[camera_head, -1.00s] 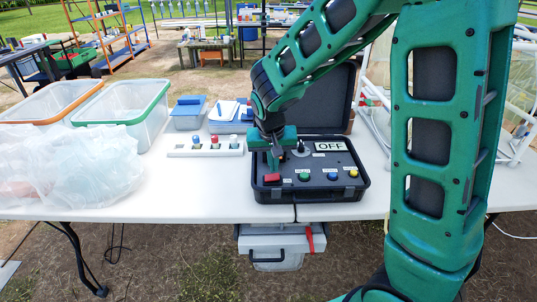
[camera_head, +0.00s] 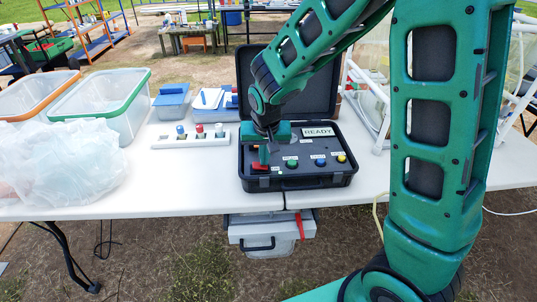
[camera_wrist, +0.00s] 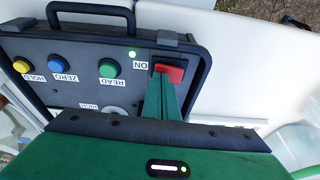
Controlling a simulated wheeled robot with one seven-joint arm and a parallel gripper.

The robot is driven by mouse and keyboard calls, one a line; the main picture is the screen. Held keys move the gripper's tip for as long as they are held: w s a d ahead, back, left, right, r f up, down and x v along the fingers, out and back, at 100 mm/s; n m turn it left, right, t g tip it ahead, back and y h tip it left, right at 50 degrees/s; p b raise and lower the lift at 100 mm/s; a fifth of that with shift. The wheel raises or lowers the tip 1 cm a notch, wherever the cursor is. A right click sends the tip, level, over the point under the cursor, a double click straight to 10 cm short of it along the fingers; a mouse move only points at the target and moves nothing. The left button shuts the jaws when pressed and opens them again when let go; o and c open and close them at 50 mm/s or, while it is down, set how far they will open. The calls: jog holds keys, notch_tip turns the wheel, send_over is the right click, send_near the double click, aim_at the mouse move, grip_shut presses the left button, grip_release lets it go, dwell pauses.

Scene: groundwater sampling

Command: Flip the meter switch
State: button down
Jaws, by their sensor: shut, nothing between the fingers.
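The meter is a black open case (camera_head: 310,182) on the white table, with a display (camera_head: 319,131) reading "READY". Its red rocker switch (camera_head: 259,167) is at the panel's left front corner. In the wrist view the red switch (camera_wrist: 172,72) sits beside an "ON" label, near a small lit green light (camera_wrist: 132,54). My gripper (camera_head: 264,160) is shut and empty, pointing down at the switch. In the wrist view its green fingertips (camera_wrist: 163,82) overlap the switch's edge; I cannot tell whether they touch it. The fingers hide part of the switch.
Green (camera_head: 292,164), blue (camera_head: 321,162) and yellow (camera_head: 342,158) buttons line the panel right of the switch. The open lid (camera_head: 300,75) stands behind. A white strip with bottles (camera_head: 165,141), clear bins (camera_head: 98,110) and a plastic bag (camera_head: 60,165) lie left.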

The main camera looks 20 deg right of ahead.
jog(key=shift+a, duration=0.35)
jog(key=shift+w+a, duration=0.15)
jog(key=shift+a, duration=0.5)
jog(key=shift+r, duration=0.2)
jog(key=shift+r, duration=0.25)
jog(key=w+v, duration=0.1)
jog(key=v, duration=1.2)
jog(key=shift+d, duration=0.65)
jog(key=shift+r, duration=0.1)
